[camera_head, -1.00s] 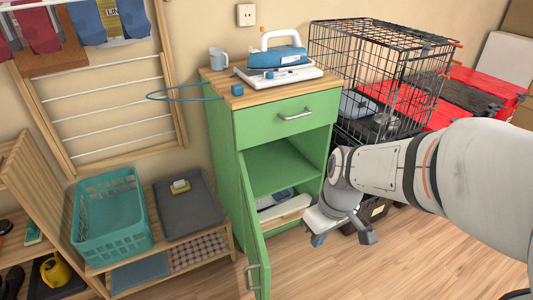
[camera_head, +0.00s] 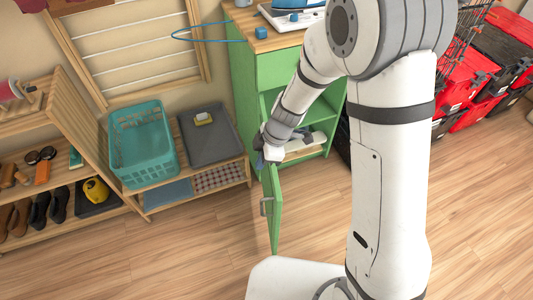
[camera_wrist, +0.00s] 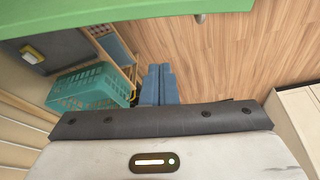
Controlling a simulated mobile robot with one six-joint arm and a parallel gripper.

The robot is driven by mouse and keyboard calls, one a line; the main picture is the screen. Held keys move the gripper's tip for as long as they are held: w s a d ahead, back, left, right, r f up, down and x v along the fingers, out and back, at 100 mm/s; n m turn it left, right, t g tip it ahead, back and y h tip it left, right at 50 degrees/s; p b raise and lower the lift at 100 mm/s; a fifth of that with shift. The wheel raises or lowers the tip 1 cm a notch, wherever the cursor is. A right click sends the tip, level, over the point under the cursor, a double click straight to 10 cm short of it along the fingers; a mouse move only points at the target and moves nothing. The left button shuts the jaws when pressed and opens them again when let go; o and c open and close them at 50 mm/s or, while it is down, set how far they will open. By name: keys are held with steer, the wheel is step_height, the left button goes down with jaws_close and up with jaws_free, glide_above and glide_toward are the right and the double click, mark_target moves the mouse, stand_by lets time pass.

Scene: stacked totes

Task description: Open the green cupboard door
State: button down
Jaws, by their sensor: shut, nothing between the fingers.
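The green cupboard (camera_head: 257,72) stands against the wall with its door (camera_head: 275,222) swung out from the left side, so the lower compartment is open to view. The door's metal handle (camera_head: 264,206) is on the outer face, near the free edge. My gripper (camera_head: 260,158) is at the top of the door, with its blue fingers shut and empty. In the wrist view the fingers (camera_wrist: 158,85) lie side by side, and a green panel edge (camera_wrist: 130,12) crosses the top. Whether the fingers touch the door I cannot tell. My arm hides part of the cupboard front.
A teal basket (camera_head: 143,150) and a grey tray (camera_head: 209,135) sit on a low bench (camera_head: 190,205) left of the cupboard. A shoe shelf (camera_head: 60,215) stands further left. Red crates (camera_head: 468,80) are at the right. The wooden floor before the door is clear.

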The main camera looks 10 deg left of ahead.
steer(key=shift+w+d+f+p, duration=0.1)
steer(key=shift+d+f, duration=0.25)
steer(key=shift+f, duration=0.45)
steer(key=shift+w+d+f+p, duration=0.15)
steer(key=shift+d+f, duration=0.25)
steer(key=shift+f, duration=0.4)
steer(key=shift+w+d+f+p, duration=0.1)
steer(key=shift+d+f, duration=0.25)
steer(key=shift+f, duration=0.45)
